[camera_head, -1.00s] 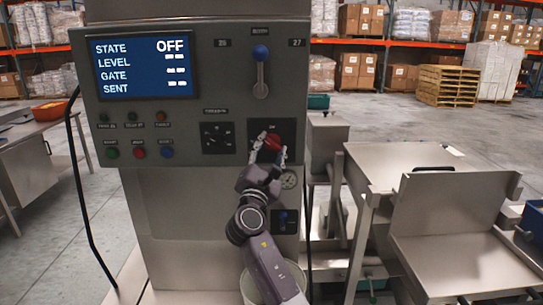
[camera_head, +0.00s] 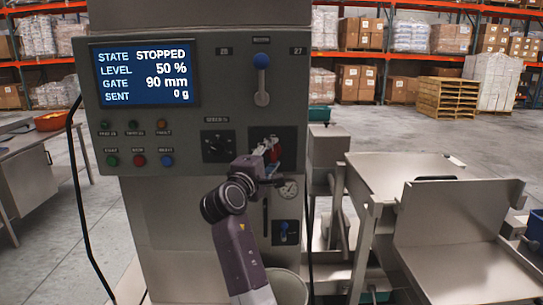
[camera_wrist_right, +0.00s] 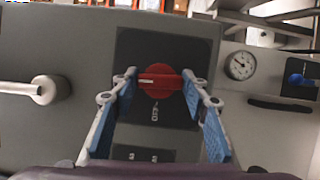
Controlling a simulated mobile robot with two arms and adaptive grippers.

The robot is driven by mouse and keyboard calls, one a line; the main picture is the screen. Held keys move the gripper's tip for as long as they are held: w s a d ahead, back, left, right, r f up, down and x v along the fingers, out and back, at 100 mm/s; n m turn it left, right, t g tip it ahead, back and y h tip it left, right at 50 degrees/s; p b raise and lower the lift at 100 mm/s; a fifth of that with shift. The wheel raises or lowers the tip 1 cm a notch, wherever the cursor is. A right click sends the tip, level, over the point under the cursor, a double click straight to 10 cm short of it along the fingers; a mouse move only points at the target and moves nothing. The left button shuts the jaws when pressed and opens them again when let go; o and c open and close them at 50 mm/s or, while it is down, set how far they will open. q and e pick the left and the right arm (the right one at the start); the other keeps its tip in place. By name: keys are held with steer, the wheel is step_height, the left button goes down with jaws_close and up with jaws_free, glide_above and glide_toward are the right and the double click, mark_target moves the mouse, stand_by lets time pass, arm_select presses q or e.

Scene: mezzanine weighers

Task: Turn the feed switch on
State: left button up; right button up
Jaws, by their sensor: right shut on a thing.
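The feed switch is a red rotary knob (camera_wrist_right: 160,81) on a dark square plate on the grey control panel (camera_head: 190,75). In the head view the knob (camera_head: 275,155) is partly hidden by my gripper. My right gripper (camera_wrist_right: 162,78) is shut on the knob, one finger at each side of it. In the wrist view the knob's white pointer line lies about level. The panel display (camera_head: 145,75) reads STATE STOPPED, LEVEL 50 %, GATE 90 mm, SENT 0 g. My left gripper is in neither view.
A blue-tipped lever (camera_head: 262,75) stands above the knob, and a round gauge (camera_head: 288,189) and a smaller blue-tipped switch (camera_head: 284,230) lie below it. Green, red and blue buttons (camera_head: 139,160) are at left. Steel trays (camera_head: 450,235) stand at right.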

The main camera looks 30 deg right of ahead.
steer(key=shift+f+m, duration=0.1)
steer(key=shift+m, duration=0.4)
steer(key=o, duration=1.2)
steer(key=shift+c, duration=0.2)
steer(key=v, duration=0.7)
steer(key=shift+s+a, duration=0.15)
steer(key=shift+s, duration=0.05)
